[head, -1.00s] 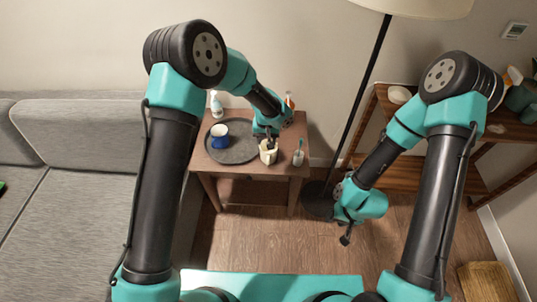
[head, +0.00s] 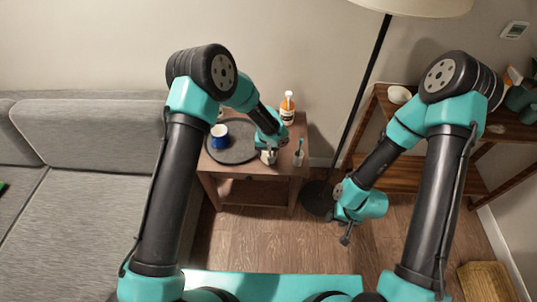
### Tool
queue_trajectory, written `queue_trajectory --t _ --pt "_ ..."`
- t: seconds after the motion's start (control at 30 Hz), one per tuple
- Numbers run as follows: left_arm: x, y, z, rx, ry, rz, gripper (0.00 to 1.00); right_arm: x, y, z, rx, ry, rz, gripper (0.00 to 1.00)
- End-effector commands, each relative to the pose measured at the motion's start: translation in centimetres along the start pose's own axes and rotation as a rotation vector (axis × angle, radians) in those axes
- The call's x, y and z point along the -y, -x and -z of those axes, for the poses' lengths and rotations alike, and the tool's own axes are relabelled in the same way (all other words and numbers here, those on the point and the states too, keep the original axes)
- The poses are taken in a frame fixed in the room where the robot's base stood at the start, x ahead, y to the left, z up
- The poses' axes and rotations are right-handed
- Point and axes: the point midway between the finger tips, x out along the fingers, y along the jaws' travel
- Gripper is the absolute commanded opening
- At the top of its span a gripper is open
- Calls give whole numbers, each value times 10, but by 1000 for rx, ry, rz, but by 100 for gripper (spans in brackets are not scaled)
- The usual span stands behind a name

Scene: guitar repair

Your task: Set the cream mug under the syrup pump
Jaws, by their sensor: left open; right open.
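The cream mug (head: 265,157) stands near the front of the small wooden side table, right of the round dark tray. My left gripper (head: 270,153) is open at the mug and hides part of it; I cannot tell whether they touch. An amber bottle with a pale label (head: 287,109) stands at the table's back right. A pale bottle (head: 220,114) at the back left is mostly hidden by my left arm. My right gripper (head: 346,238) is open and empty, hanging over the floor right of the table.
A blue and white mug (head: 219,137) sits on the round dark tray (head: 240,154). A small cup with an upright stick (head: 298,158) stands close right of the cream mug. A floor lamp pole (head: 362,95) rises right of the table, beside a wooden shelf (head: 405,170).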

Motion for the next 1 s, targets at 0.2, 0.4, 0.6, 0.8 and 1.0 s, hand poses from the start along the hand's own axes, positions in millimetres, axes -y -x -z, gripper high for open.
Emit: queue_trajectory --t 0.2,0.4,0.6,0.8,1.0 --pt "0 -31 0 1 1 0 47 0 0 0 0 0 0 43" --pt "0 -35 1 -1 1 -1 47 0 0 0 0 0 0 43" --pt "0 -36 0 -1 0 -1 47 0 0 0 0 0 0 43" --pt "-1 -51 3 2 1 -1 47 0 0 0 0 0 0 43" --pt "-1 -78 6 1 0 0 47 0 0 0 0 0 0 43"
